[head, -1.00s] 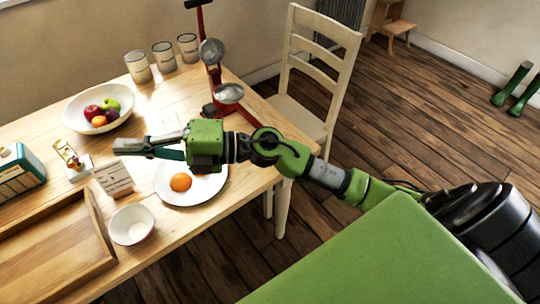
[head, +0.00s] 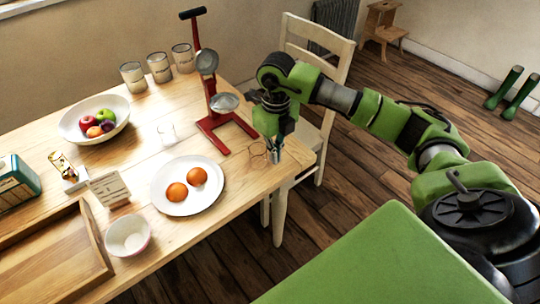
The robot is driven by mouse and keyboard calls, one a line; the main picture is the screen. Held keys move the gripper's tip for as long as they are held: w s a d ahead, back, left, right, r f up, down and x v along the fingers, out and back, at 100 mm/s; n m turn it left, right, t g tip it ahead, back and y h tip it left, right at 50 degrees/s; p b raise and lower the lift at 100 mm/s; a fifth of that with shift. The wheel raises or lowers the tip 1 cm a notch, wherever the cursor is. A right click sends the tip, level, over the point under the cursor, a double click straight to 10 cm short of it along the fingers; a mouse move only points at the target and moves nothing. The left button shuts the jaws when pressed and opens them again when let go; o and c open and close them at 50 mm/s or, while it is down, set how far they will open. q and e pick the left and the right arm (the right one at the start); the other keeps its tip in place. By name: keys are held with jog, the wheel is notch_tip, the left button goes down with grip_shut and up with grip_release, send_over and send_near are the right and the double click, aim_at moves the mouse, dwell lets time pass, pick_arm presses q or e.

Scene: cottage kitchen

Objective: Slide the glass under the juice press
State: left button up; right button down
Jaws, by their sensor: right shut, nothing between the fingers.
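The juice press (head: 228,133) is red with a tall post, a dark-handled lever and a metal cup, and stands near the table's far right edge. My right gripper (head: 275,157) points down at the table's right edge, right of the press. Its fingers are shut and empty, well away from the glass. My left gripper is not in view.
A white plate (head: 188,206) with two orange pieces lies in front of the glass. A fruit bowl (head: 72,129) and several tins stand behind. A chair (head: 325,85) stands beside the table.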

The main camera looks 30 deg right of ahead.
aim_at(266, 171)
notch_tip(266, 171, down, 8)
jog(key=shift+s+r+p, duration=0.1)
jog(key=shift+r+p, duration=0.15)
jog(key=shift+p, duration=0.35)
jog(key=w, duration=0.2)
jog(key=shift+w+a+f+p, duration=0.2)
jog(key=shift+w+f+p, duration=0.1)
jog(key=shift+w+p, duration=0.1)
jog(key=shift+w, duration=0.7)
